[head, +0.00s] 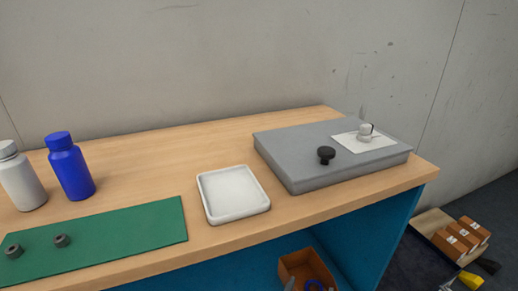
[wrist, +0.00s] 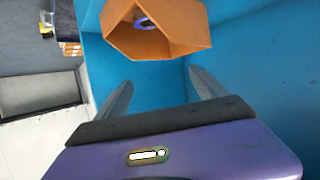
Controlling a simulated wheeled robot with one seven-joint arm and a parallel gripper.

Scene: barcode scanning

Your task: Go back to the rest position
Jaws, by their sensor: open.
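My gripper (wrist: 160,77) shows in the wrist view with its two grey fingers wide apart and nothing between them. It is in front of the blue inner panels of the workbench (wrist: 150,72). An orange open bin (wrist: 185,40) with a blue ring-shaped thing (wrist: 143,23) in it is beyond the fingertips, apart from them. In the head view the bin (head: 318,264) is low under the tabletop, cut off by the bottom edge. I cannot clearly make out my gripper in the head view.
On the wooden tabletop (head: 150,150) are a white bottle (head: 22,180), a blue bottle (head: 70,170), a green mat (head: 120,235) with two small dark pieces, a white tray (head: 232,193) and a grey box (head: 285,160).

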